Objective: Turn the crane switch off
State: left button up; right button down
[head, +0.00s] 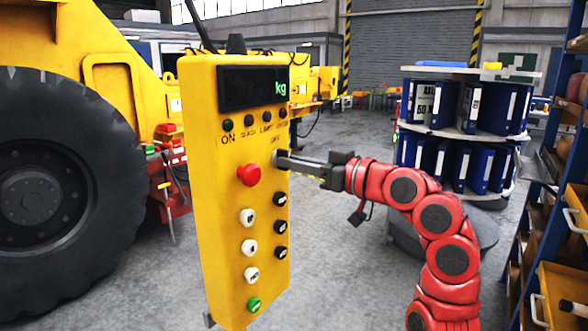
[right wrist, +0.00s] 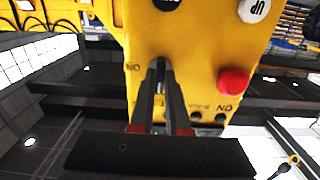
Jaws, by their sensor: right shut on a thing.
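The yellow crane control box (head: 228,215) hangs upright in the middle of the head view. It has a kg display, a red mushroom button (head: 248,174) and rows of black and white buttons. The crane switch (head: 275,158) sits on its front, right of the red button. My right gripper (head: 284,160) reaches in from the right and is shut on the switch. In the right wrist view the box appears upside down, and the fingers (right wrist: 164,78) close on the switch beside a small label. The fingers hide most of the switch, so I cannot tell its setting. My left gripper is not in view.
A yellow vehicle with a big black tyre (head: 50,195) stands at the left. A round shelf with blue binders (head: 435,165) stands behind my right arm. Shelving with yellow bins (head: 562,295) lines the right edge. The grey floor (head: 345,235) between is clear.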

dwell(0.3)
jog(key=c, duration=0.9)
grip_release()
jog(key=v, duration=1.7)
jog(key=shift+s+d, duration=0.15)
